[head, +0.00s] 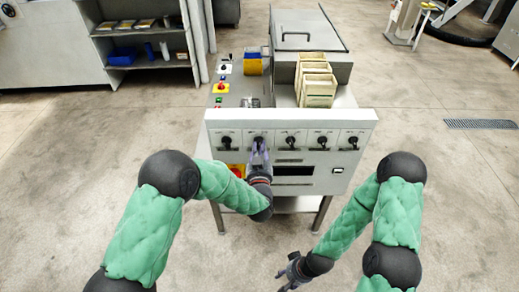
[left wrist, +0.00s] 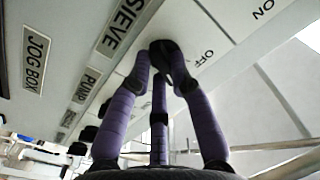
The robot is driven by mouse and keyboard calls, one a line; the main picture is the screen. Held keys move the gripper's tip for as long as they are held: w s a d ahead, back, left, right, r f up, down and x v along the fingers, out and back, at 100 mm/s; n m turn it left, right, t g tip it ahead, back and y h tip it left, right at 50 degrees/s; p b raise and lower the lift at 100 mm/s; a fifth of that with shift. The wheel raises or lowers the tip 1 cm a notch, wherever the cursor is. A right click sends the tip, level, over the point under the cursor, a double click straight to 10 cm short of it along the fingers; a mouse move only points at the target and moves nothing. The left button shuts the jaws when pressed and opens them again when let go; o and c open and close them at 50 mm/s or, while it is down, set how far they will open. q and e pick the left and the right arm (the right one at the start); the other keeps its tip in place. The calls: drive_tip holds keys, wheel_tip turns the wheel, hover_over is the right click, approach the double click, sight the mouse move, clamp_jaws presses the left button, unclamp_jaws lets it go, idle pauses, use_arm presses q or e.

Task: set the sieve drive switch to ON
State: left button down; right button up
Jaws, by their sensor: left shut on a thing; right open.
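The sieve drive switch is a black rotary knob (head: 258,140), second from the left on the light grey control panel (head: 365,118). In the left wrist view the knob (left wrist: 162,52) sits between my purple fingertips, near a SIEVE label (left wrist: 126,22). An OFF mark (left wrist: 204,58) is close to it and an ON mark (left wrist: 263,9) is farther right. My left gripper (head: 259,150) is shut on the knob, and its fingers hide part of it. I cannot tell which mark the knob points to. My right gripper (head: 292,270) is open and empty, low in front of the machine.
Several similar black knobs line the panel, including one to the left (head: 226,142) and one to the right (head: 290,142). Wooden trays (head: 319,88) stand behind the panel.

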use_arm(q)
drive_tip(key=c, duration=1.1)
unclamp_jaws()
drive_tip(key=s, duration=1.2)
